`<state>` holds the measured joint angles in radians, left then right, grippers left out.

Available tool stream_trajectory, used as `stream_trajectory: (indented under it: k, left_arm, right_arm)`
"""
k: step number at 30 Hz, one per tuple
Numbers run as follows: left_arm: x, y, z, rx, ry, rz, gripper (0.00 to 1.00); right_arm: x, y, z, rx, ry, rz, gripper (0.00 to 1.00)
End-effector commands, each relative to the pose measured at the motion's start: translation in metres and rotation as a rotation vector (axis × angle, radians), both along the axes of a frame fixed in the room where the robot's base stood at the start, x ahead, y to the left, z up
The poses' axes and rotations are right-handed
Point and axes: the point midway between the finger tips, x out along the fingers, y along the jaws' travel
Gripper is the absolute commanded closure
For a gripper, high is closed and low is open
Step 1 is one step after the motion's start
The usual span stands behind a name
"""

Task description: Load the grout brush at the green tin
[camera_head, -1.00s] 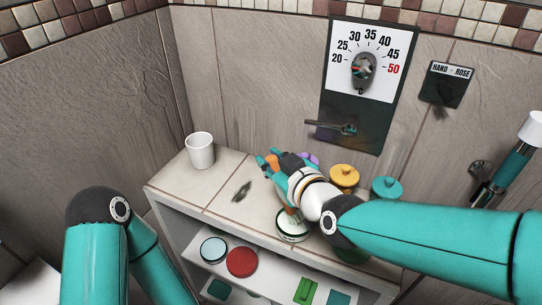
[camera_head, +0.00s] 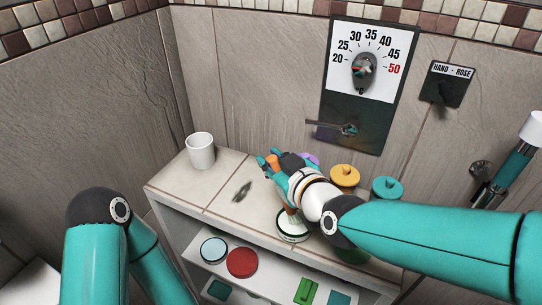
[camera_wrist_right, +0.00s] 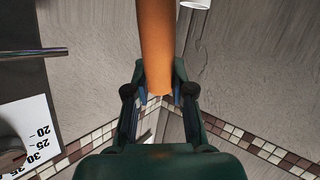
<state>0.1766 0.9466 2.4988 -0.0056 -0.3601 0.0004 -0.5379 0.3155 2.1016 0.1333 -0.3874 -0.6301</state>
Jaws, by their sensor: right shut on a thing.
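My right gripper (camera_head: 268,163) is shut on the grout brush, whose orange handle (camera_wrist_right: 157,45) runs between the fingers in the right wrist view. In the head view, the brush's reddish-brown lower end (camera_head: 290,212) points down at the open green tin (camera_head: 292,239). The tin has a dark green rim and pale contents and stands on the tiled ledge. The brush end overlaps the tin's mouth; I cannot tell how deep it reaches. My right wrist hides part of the brush. My left gripper is out of view.
A white cup (camera_head: 201,152) stands at the ledge's left end. Yellow (camera_head: 344,176) and teal (camera_head: 386,188) lidded pots stand behind my right arm. A dark lever (camera_head: 330,127) sticks out from the wall. The shelf below holds a red tin (camera_head: 242,262) and a pale-blue one (camera_head: 213,250).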

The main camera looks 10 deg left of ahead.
Motion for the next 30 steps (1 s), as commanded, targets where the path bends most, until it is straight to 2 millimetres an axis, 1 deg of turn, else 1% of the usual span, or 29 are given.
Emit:
stream_trajectory:
  k: [2, 5, 24, 27, 30]
  left_arm:
    - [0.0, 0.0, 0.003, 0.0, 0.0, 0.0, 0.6]
    - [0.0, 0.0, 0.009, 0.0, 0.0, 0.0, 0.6]
    - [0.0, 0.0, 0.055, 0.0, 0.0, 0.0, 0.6]
    - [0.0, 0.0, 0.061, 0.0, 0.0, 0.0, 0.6]
    - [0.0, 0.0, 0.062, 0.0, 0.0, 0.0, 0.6]
  right_arm:
    - [-0.001, 0.0, 0.0, -0.003, 0.007, 0.001, 1.0]
    - [-0.001, 0.0, 0.008, -0.003, 0.006, 0.0, 1.0]
    - [0.0, 0.0, 0.062, 0.0, 0.001, 0.001, 1.0]
    - [0.0, 0.0, 0.068, 0.0, 0.001, 0.001, 1.0]
    - [0.0, 0.0, 0.07, 0.0, 0.002, 0.0, 1.0]
